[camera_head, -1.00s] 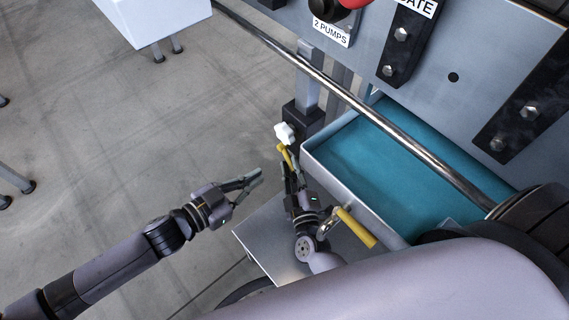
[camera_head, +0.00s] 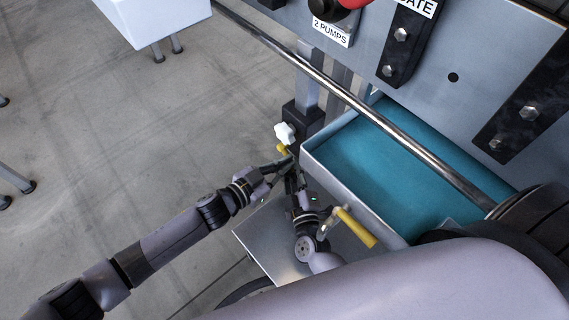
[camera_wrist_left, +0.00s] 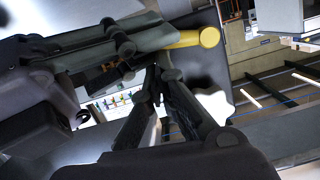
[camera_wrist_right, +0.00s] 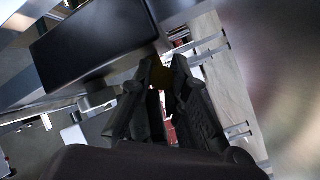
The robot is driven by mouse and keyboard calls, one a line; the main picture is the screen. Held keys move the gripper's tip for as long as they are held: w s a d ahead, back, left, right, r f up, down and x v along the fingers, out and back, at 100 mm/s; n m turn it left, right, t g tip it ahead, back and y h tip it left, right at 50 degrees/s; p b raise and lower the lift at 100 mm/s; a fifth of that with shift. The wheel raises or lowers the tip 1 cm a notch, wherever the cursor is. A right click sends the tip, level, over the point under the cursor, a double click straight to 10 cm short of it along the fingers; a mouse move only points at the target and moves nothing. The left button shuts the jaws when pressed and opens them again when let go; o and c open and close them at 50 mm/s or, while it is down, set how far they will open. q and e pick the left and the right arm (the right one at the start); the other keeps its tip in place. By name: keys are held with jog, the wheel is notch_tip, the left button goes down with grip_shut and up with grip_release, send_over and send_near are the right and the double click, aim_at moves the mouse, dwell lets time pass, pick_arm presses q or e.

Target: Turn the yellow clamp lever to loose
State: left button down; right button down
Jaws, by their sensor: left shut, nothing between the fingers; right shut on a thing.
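The yellow clamp lever (camera_head: 282,149) is below a white star knob (camera_head: 285,133) on the dark clamp block at the post. It also shows in the left wrist view (camera_wrist_left: 200,39), sticking out past the fingers of my other gripper. My right gripper (camera_head: 290,177) is shut on the lever; a dark yellow patch of it shows between the fingertips in the right wrist view (camera_wrist_right: 161,77). My left gripper (camera_head: 287,164) is shut and empty, its fingertips close beside the right gripper and just below the lever. Whether they touch is unclear. The grippers hide most of the lever.
A teal-lined tray (camera_head: 306,152) lies right of the grippers, with a steel bar (camera_head: 345,95) passing above it. A second yellow handle (camera_head: 357,229) is at the tray's front. A grey plate (camera_head: 262,240) is below. Open floor lies to the left.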

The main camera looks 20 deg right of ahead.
jog(key=shift+a, duration=0.15)
jog(key=shift+a, duration=0.15)
